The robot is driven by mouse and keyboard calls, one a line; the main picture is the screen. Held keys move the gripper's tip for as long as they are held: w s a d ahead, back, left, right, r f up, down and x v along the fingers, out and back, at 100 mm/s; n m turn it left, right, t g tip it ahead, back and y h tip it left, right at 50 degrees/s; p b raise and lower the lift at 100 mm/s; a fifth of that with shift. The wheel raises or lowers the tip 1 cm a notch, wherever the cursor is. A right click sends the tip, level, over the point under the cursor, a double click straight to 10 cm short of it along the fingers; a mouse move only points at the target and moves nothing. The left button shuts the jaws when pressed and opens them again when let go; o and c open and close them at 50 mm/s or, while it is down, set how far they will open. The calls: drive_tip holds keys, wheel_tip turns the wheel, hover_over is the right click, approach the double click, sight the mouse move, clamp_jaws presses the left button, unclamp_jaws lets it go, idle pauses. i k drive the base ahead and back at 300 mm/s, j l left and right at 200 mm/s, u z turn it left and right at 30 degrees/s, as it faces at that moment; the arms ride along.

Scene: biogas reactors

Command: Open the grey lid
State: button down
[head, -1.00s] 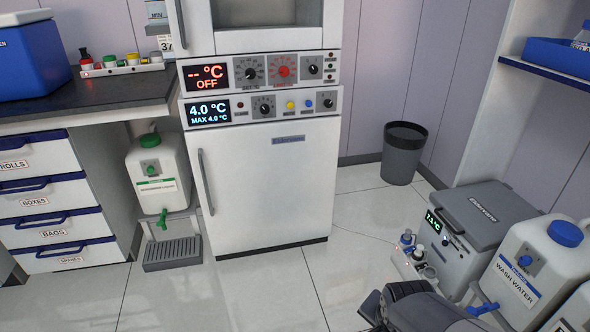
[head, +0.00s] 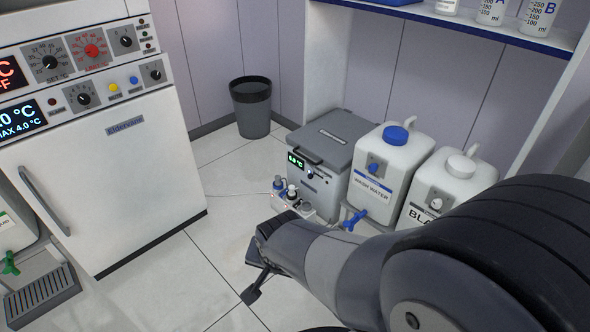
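The grey lid (head: 330,137) lies shut, flat on top of a grey box (head: 318,188) on the floor in the middle of the head view. The lid has a dark handle (head: 303,158) at its front edge. Below it, the box front carries a small green display and a dial. My gripper (head: 254,277) is in front of the box, lower and nearer to me, apart from the lid. It points left and is partly hidden by my own arm. Its fingers show only in part, so I cannot tell whether it is open or shut.
A wash water canister (head: 392,165) and another white canister (head: 447,190) stand right of the box. Small bottles (head: 290,195) stand before it. A dark bin (head: 252,108) stands behind left. A white fridge (head: 105,180) is at left. A shelf (head: 450,30) overhangs the canisters.

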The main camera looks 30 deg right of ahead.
sight(331, 139)
drive_tip(key=i+z, duration=0.15)
drive_tip(key=i, duration=0.45)
drive_tip(key=i+j+z, duration=0.15)
drive_tip(key=i, duration=0.4)
